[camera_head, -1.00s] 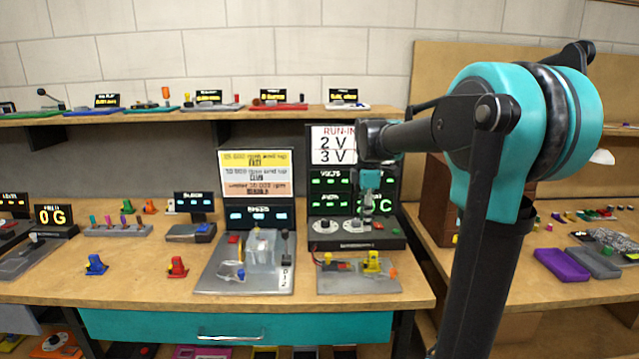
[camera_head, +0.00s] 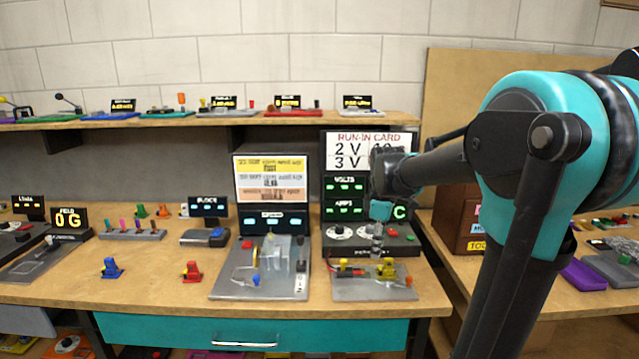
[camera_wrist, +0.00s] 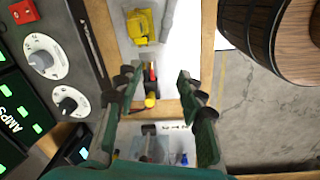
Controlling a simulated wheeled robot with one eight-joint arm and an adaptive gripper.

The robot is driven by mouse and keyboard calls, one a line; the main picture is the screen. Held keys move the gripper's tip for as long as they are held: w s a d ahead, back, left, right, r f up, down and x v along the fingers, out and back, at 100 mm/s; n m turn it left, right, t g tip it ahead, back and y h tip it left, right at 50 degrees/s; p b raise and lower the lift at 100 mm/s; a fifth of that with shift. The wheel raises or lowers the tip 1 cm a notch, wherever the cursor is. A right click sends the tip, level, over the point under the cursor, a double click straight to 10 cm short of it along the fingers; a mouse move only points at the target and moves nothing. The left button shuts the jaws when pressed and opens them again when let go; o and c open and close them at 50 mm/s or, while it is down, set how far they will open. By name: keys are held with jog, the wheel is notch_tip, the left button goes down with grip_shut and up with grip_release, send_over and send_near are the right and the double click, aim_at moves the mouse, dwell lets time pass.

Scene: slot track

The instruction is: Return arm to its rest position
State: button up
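My arm (camera_head: 530,160) reaches from the right side of the head view over the bench, bent at the teal elbow. My gripper (camera_head: 378,238) hangs in front of the run-in panel (camera_head: 335,207), above the small grey board (camera_head: 345,290) with yellow parts. In the wrist view my gripper (camera_wrist: 162,100) has its two green fingers spread apart, with no object between them. The yellow part (camera_wrist: 143,27) and a small yellow knob (camera_wrist: 150,103) lie below the fingers.
The panel's dials (camera_wrist: 46,58) are close on the left in the wrist view. A wooden barrel (camera_wrist: 270,35) is at the right. A larger grey board (camera_head: 235,285) with a clear block stands to the left on the bench. A shelf (camera_head: 200,121) runs behind.

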jog(key=s+d+f+m+t, duration=0.3)
jog(key=s+f+m, duration=1.1)
jog(key=s+f, duration=0.2)
jog(key=shift+s, duration=1.1)
jog(key=shift+r, duration=0.1)
